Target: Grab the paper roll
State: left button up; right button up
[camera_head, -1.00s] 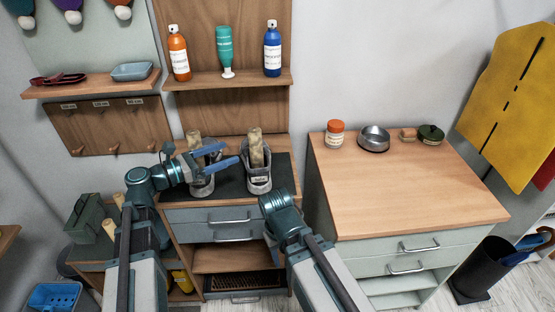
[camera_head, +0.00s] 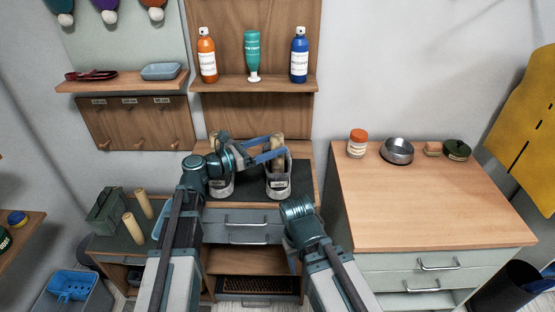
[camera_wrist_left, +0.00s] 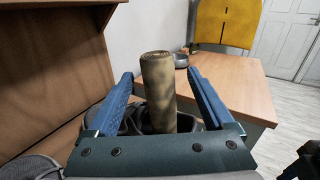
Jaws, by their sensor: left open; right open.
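A mottled tan paper roll (camera_head: 277,141) stands upright in the right-hand grey holder (camera_head: 278,187) on the dark-topped bench. My left gripper (camera_head: 271,148) is open, with its blue fingers at this roll's height. In the left wrist view the roll (camera_wrist_left: 158,92) stands between the two spread fingers, with visible gaps on both sides. A second grey holder (camera_head: 222,186) stands to the left, its top partly hidden by my left arm. My right gripper (camera_head: 292,263) is low in front of the drawers, mostly hidden behind its own arm.
A shelf (camera_head: 255,84) with several bottles is above the bench. A wooden-topped cabinet (camera_head: 430,205) to the right has a jar (camera_head: 357,143) and a metal bowl (camera_head: 397,150) at its back; its front top is clear. Cream rolls (camera_head: 133,229) stand at lower left.

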pick_arm(q)
jog(key=x, duration=0.5)
jog(key=shift+w+d, duration=0.1)
jog(key=shift+w, duration=0.05)
grip_shut()
dwell(0.4)
